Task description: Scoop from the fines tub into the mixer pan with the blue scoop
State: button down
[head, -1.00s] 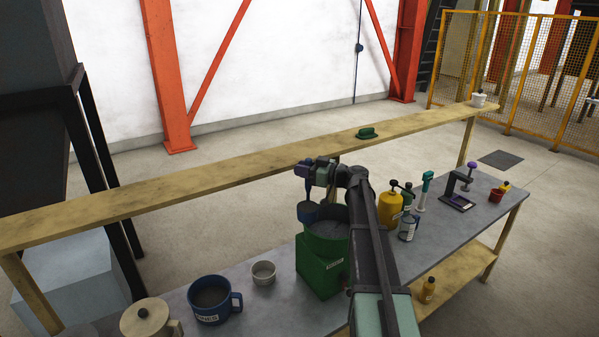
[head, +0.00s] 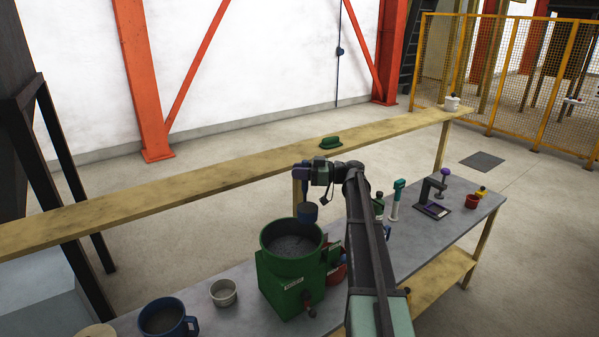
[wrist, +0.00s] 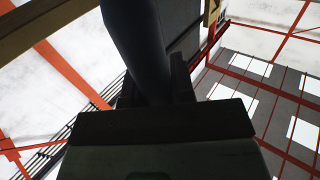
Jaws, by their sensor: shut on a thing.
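My gripper (head: 304,168) is shut on the handle of the blue scoop (head: 307,212). The wrist view shows the jaws (wrist: 155,88) around the dark blue handle (wrist: 138,40). The scoop's cup hangs below the gripper, over or just behind the far right rim of the green mixer pan (head: 270,259); I cannot tell which. What is in the cup is hidden. The pan sits on a labelled green body and holds grey material. The fines tub (head: 187,327), a blue mug-like vessel with grey contents, stands at the lower left, partly cut off by the picture's edge.
A small pale bowl (head: 223,293) stands between tub and pan. A long wooden shelf (head: 220,180) runs behind, with a green object (head: 331,142) on it. Right of my arm are a teal-topped tool (head: 397,198), a dark press-like stand (head: 432,192) and a red cup (head: 472,201).

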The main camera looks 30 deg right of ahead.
jog(key=shift+w+a+f+n+g+h+b, duration=0.65)
jog(key=shift+a+f+g+h, duration=0.5)
jog(key=shift+a+f+h, duration=1.5)
jog(key=shift+w+a+f+n+g+h+b, duration=0.35)
jog(key=shift+a+f+n+g+h, duration=0.75)
jog(key=shift+f+h, duration=2.6)
jog(key=shift+w+a+f+n+g+h+b, duration=0.45)
jog(key=shift+a+f+g+h, duration=0.8)
jog(key=shift+a+f+h, duration=2)
jog(key=shift+d+r+h, duration=0.65)
jog(key=shift+r+h, duration=0.05)
jog(key=shift+r, duration=0.15)
